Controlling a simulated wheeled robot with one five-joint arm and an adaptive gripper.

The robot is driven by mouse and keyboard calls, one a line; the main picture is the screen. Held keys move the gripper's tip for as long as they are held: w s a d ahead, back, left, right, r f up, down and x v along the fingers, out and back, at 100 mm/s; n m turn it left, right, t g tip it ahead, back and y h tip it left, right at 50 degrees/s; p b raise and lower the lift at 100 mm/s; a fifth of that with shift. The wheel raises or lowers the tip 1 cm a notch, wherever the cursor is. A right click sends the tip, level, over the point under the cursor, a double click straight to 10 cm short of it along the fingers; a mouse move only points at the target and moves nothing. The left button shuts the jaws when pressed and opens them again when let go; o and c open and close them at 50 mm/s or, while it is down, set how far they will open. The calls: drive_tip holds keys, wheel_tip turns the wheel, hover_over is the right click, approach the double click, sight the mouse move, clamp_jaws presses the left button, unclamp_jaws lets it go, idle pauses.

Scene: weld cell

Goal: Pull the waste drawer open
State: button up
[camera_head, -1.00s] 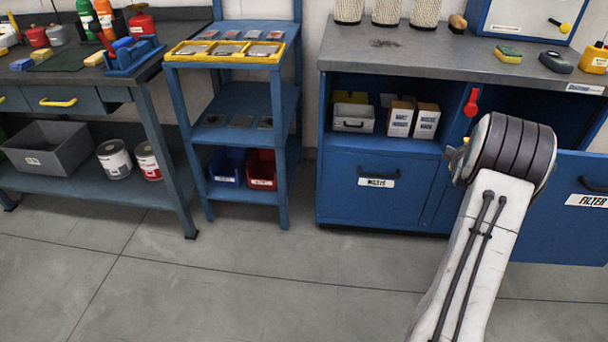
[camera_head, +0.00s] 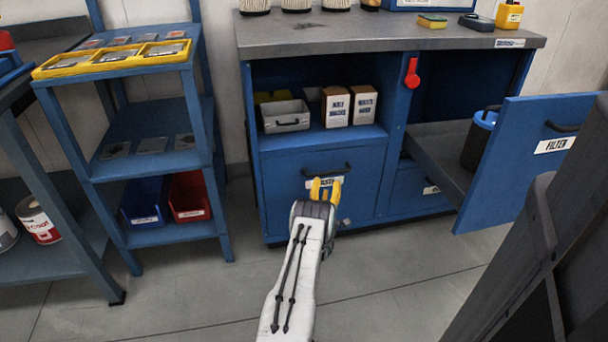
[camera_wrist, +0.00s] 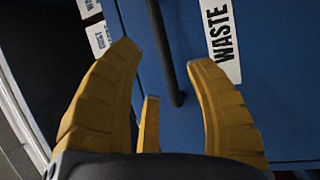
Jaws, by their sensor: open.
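The waste drawer (camera_head: 283,200) is a blue front low in the left part of the workbench cabinet, and it is shut. Its dark bar handle (camera_head: 328,170) runs across the upper front, and the white label below is partly hidden by my gripper. My gripper (camera_head: 325,187) has yellow fingers and is open in front of the label, just below the handle in the head view. In the wrist view the fingers spread apart, with the dark handle (camera_wrist: 165,45) showing between the tips and the WASTE label (camera_wrist: 221,40) beside it. I cannot tell whether they touch the handle.
A red lever (camera_head: 412,73) hangs on the cabinet. A blue shelf cart (camera_head: 150,165) stands left. The floor before the waste drawer is clear.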

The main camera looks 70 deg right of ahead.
sight(329, 173)
drive_tip(key=shift+f+b+x, duration=0.2)
drive_tip(key=shift+b+x, duration=1.9)
drive_tip(key=shift+b, duration=0.75)
drive_tip(key=shift+b+x, duration=0.65)
drive_tip(key=shift+x, duration=0.85)
drive_tip(key=shift+r, duration=0.2)
drive_tip(key=shift+c, duration=0.3)
clamp_jaws()
